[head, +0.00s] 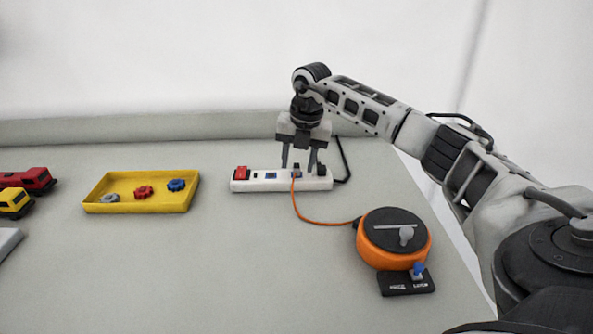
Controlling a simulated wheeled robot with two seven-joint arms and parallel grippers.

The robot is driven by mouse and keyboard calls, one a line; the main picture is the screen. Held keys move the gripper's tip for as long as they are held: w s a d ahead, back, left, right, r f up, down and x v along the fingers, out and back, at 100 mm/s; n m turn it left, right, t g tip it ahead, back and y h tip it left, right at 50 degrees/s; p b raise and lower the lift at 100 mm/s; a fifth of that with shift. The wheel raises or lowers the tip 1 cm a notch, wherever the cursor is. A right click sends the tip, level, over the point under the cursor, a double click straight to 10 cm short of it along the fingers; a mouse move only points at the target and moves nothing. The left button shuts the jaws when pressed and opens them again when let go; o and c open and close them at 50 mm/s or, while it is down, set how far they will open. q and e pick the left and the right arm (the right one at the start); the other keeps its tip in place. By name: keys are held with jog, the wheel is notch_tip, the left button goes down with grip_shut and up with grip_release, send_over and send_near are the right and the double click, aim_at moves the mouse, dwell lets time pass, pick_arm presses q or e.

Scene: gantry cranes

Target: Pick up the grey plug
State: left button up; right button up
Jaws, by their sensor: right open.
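A small grey plug (296,169) sits at the white power strip (281,184), with an orange cord running from it. The cord leads to an orange cable reel (392,257) at the right. My right gripper (303,168) points down just over the right half of the strip. Its two fingers are apart, one to the left of the plug and one to the right. I cannot tell whether a finger touches the plug. My left gripper is not in view.
A yellow tray (95,208) holds blue, red and grey gears. Red and yellow toy vehicles (38,179) stand at the far left. A black switch box (406,284) with a blue knob lies before the reel. The table's middle front is clear.

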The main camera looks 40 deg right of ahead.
grip_shut()
jog(key=shift+r, duration=0.1)
